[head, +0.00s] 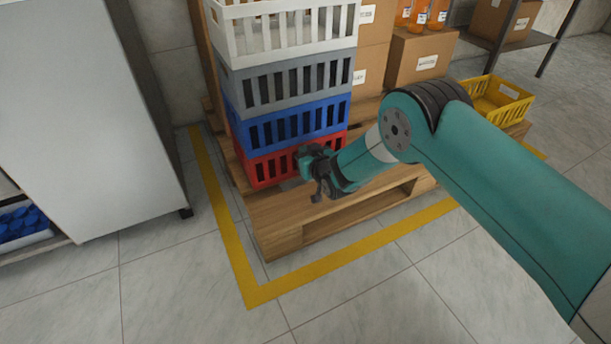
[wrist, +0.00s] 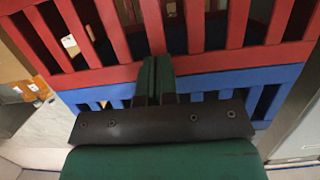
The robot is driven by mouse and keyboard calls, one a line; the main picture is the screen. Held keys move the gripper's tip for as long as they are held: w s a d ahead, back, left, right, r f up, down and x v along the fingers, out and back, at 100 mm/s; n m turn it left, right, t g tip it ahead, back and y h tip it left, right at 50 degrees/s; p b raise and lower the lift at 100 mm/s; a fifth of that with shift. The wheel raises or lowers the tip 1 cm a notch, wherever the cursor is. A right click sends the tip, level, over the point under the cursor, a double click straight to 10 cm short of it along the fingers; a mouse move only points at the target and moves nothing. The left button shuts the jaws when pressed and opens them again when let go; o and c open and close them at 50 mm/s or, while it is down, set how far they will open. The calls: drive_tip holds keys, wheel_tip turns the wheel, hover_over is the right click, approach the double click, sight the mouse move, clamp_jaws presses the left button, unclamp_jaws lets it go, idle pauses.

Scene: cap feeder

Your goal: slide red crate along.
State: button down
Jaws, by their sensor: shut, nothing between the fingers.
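The red crate (head: 264,172) is the lowest of a stack on the wooden pallet (head: 290,214). In the wrist view the red crate's slatted wall (wrist: 220,63) fills the upper part. A blue crate (head: 290,127) sits directly on top of it and shows below it in the wrist view (wrist: 228,81). My gripper (head: 303,163) is at the stack's front right, low by the red crate. Its closed fingers (wrist: 151,66) point at the red wall near its rim, with nothing between them. I cannot tell whether they touch it.
A grey crate (head: 285,83) and a white crate (head: 282,32) top the stack. Cardboard boxes (head: 422,60) and a yellow crate (head: 497,101) stand to the right. A pale cabinet (head: 85,115) is at left. The pallet's front boards and the floor inside the yellow line (head: 330,270) are clear.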

sight(298, 141)
drive_tip(key=shift+w+a+b, duration=0.65)
drive_tip(key=shift+w+b, duration=0.45)
drive_tip(key=shift+b, duration=0.3)
drive_tip(key=shift+w+a+b, duration=0.65)
drive_tip(key=shift+w+b, duration=0.45)
drive_tip(key=shift+b, duration=0.25)
drive_tip(key=shift+w+a+b, duration=0.65)
drive_tip(key=shift+w+b, duration=0.45)
drive_tip(key=shift+b, duration=0.3)
drive_tip(key=shift+r, duration=0.1)
drive_tip(key=shift+s+d+r+p, duration=0.15)
drive_tip(key=shift+s+d+p, duration=0.25)
drive_tip(key=shift+p, duration=0.65)
drive_tip(key=shift+s+d+p, duration=0.3)
drive_tip(key=shift+s+p, duration=0.45)
drive_tip(key=shift+p, duration=0.2)
drive_tip(key=shift+s+d+f+p, duration=0.1)
drive_tip(key=shift+s+d+p, duration=0.35)
drive_tip(key=shift+s+p, duration=0.35)
drive_tip(key=shift+s+d+f+p, duration=0.1)
drive_tip(key=shift+s+d+p, duration=0.4)
drive_tip(key=shift+s+p, duration=0.25)
drive_tip(key=shift+s+d+f+p, duration=0.1)
drive_tip(key=shift+s+d+p, duration=0.35)
drive_tip(key=shift+s+p, duration=0.35)
